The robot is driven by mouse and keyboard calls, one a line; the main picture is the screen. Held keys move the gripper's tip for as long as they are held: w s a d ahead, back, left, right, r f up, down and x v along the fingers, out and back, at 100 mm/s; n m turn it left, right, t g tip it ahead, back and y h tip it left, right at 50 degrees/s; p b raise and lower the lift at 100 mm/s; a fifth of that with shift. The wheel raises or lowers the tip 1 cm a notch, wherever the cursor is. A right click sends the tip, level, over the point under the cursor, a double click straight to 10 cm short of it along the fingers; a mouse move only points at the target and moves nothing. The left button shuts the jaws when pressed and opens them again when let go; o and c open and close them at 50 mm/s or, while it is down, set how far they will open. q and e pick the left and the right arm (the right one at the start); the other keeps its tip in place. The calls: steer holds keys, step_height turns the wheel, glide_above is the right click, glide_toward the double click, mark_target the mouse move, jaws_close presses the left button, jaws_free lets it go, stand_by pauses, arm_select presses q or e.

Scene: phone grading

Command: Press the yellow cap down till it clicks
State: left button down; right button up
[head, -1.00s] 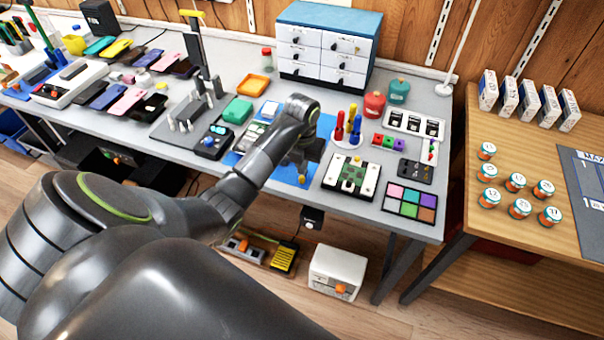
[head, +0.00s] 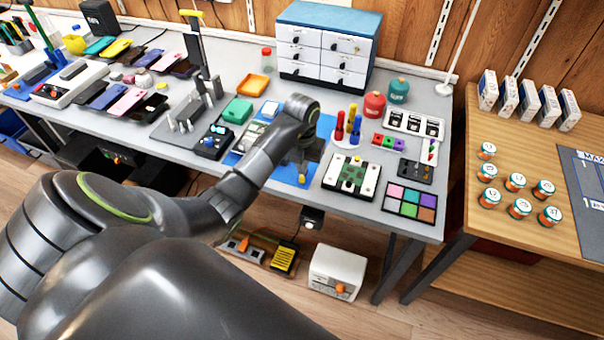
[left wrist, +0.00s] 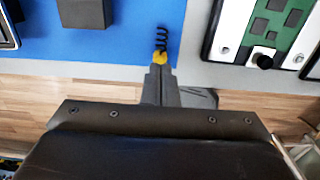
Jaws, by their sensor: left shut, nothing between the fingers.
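The small yellow cap (head: 301,179) is near the front edge of the blue mat (head: 240,160). In the left wrist view the yellow cap (left wrist: 160,57) is at the tips of my left gripper (left wrist: 159,68), with a dark coiled spring (left wrist: 162,38) beyond it. My left gripper (head: 303,170) is shut with nothing between its fingers, and its tips overlap the cap in view. They look to be touching it or very close above it. The fingers hide part of the cap, and I cannot tell how far down it sits. My right gripper is not in view.
A green circuit board in a white holder (head: 351,177) lies right of the mat. A stand with red, yellow and blue pieces (head: 346,136) is behind it. A dark device (head: 213,142) lies left of the mat. The table's front edge is close to the cap.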

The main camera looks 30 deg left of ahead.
arm_select(q)
steer(key=shift+f+b, duration=0.8)
steer(key=shift+f, duration=0.2)
steer(key=shift+r, duration=0.15)
stand_by(0.5)
steer(key=shift+r+p, duration=2.9)
steer(key=shift+r, duration=0.55)
